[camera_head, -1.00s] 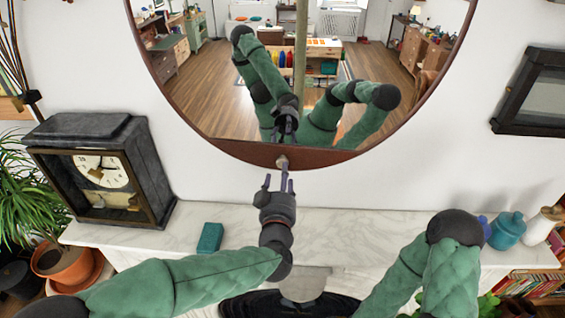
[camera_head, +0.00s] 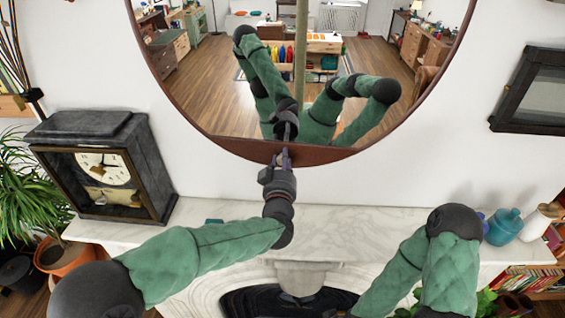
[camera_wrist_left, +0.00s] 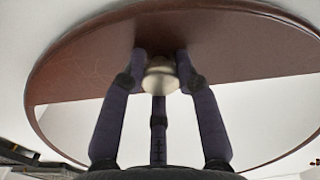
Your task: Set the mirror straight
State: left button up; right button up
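The round mirror (camera_head: 228,146) hangs on the white wall with a brown frame and a wide brown band at its bottom. The band's straight upper edge slopes a little, its left end higher in the head view. A pale metal knob (camera_wrist_left: 160,82) sits on the band in the left wrist view. My left gripper (camera_head: 282,156) is at the mirror's bottom edge, and its fingers are closed together around the knob, touching it on both sides. The knob is hidden by the gripper in the head view.
A marble mantel (camera_head: 345,218) lies below the mirror. Teal jars (camera_head: 503,227) stand at the right. A dark picture frame (camera_head: 497,124) hangs on the right wall.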

aim_at(303, 156)
pick_arm(q)
jog(key=shift+n, duration=0.3)
jog(key=shift+d+f, duration=0.25)
jog(key=shift+d, duration=1.2)
jog(key=shift+d+f, duration=0.2)
jog(key=shift+d, duration=1.25)
grip_shut()
jog(key=o, duration=1.1)
grip_release()
jog(key=shift+r, duration=0.1)
